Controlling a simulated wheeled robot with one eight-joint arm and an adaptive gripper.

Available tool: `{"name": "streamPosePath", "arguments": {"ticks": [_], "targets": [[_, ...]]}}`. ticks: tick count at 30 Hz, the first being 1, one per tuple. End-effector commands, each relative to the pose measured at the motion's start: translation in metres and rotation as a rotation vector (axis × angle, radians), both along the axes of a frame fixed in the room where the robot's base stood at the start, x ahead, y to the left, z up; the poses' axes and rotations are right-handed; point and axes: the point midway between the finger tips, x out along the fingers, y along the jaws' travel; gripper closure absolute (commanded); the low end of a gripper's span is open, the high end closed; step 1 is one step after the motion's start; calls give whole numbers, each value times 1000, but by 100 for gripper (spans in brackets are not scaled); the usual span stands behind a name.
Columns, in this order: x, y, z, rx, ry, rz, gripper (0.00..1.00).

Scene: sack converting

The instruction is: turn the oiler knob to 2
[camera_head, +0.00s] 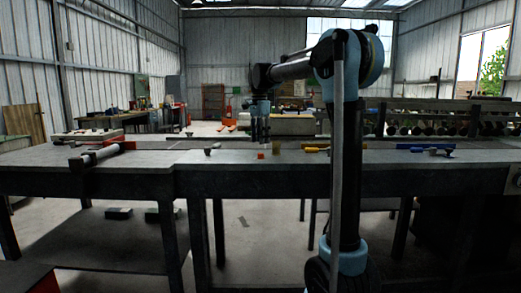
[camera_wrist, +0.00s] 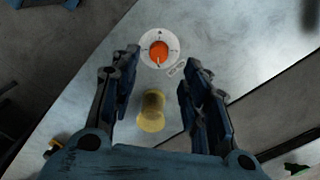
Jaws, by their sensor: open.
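The oiler knob (camera_wrist: 159,51) is orange with a pale line, set in a round white dial (camera_wrist: 146,40) with small marks that are too small to read. In the wrist view it lies ahead of and between the fingertips of my gripper (camera_wrist: 157,68). A translucent yellow cup (camera_wrist: 152,110) shows between the fingers, closer to the palm. In the head view my gripper (camera_head: 261,140) points down above the workbench (camera_head: 225,157), over a small orange thing (camera_head: 261,156).
A grey cylinder (camera_head: 95,156) lies at the bench's left. Yellow (camera_head: 318,149) and blue (camera_head: 425,148) tools lie to the right, with a small grey piece (camera_head: 211,150) left of my gripper. The metal surface around the dial looks clear.

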Motion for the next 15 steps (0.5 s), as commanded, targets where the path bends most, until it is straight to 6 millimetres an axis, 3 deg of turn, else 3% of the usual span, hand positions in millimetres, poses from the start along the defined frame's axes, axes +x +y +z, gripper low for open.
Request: {"name": "streamPosePath", "arguments": {"ticks": [6, 15], "targets": [[2, 1, 37, 0, 0, 0, 58], [3, 1, 58, 0, 0, 0, 58]]}}
